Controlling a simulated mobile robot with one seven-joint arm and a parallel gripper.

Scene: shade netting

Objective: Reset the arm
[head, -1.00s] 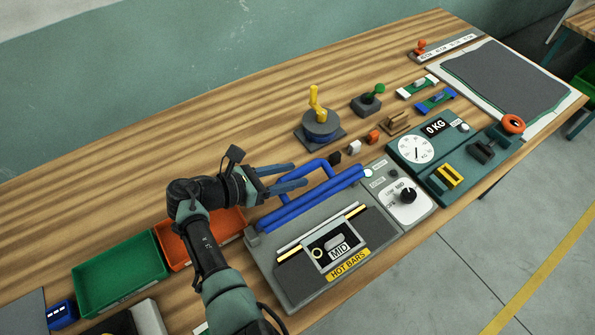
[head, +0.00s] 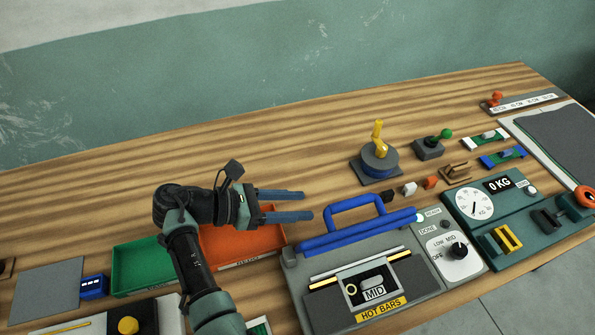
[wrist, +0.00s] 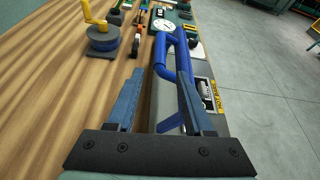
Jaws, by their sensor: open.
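My gripper (head: 305,204) is open and empty, with its two blue-grey fingers pointing right above the bench. In the head view it is just left of the blue handle (head: 357,207) of the grey hot-bar sealer (head: 395,275). In the wrist view the fingers are apart, with the blue handle (wrist: 165,60) beyond and partly between them in the picture. I cannot tell the exact height of the gripper over the bench.
A yellow-handled turntable (head: 379,165) stands behind the sealer. A teal scale (head: 500,185) is to the right. The back of the wooden bench (head: 200,160) is clear.

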